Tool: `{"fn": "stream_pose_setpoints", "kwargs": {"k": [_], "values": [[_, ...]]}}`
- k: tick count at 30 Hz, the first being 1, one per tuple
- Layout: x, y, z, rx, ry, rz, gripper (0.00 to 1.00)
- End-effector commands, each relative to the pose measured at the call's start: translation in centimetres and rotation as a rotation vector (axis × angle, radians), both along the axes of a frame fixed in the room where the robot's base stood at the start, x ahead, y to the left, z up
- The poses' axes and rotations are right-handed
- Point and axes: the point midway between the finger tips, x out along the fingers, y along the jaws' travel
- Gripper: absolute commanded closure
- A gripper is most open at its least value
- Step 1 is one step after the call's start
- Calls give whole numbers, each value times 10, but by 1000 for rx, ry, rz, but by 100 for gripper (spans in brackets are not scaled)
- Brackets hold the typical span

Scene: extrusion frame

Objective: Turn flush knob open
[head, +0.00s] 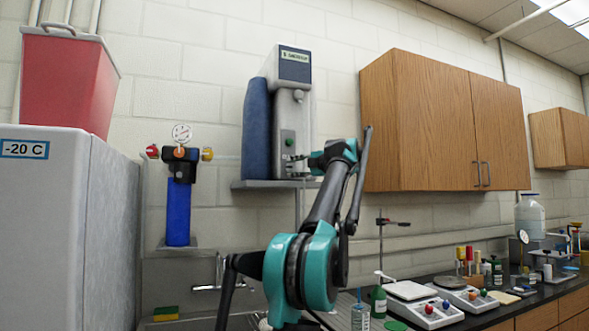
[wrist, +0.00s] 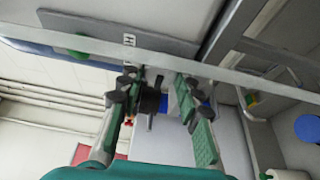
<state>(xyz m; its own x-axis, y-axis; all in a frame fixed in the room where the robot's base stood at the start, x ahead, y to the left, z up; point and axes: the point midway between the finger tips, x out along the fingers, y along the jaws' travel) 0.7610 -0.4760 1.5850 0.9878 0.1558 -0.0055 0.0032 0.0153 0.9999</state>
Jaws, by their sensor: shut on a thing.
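The grey water unit (head: 294,90), with a dark label and a blue tank at its left, stands on a wall shelf. Its green button (head: 288,137) is on the front; a green round shape (wrist: 75,55) also shows on the grey panel in the wrist view. The flush knob (wrist: 152,81) appears as a small dark part by the partly visible panel lettering. My gripper (head: 297,160) is at the unit's lower front, and its two fingers (wrist: 156,90) are shut on the knob from both sides. The fingers and arm hide much of the knob; its turn angle cannot be told.
A blue filter (head: 178,210) with a gauge hangs at the left, beside a freezer (head: 40,235) with a red bin (head: 66,80) on top. Wooden cabinets (head: 430,120) are right of my arm. The bench below holds scales and bottles.

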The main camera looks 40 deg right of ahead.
Motion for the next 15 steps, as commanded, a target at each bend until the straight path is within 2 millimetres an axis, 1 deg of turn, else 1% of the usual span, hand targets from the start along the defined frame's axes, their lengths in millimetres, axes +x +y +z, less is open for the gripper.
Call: {"fn": "stream_pose_setpoints", "kwargs": {"k": [3, 4, 8, 9, 15], "values": [[0, 0, -1, -1, 3, 2, 95], [0, 0, -1, -1, 3, 2, 64], [0, 0, -1, -1, 2, 1, 48], [0, 0, -1, 0, 2, 1, 46], [0, 0, 0, 0, 1, 1, 46]]}}
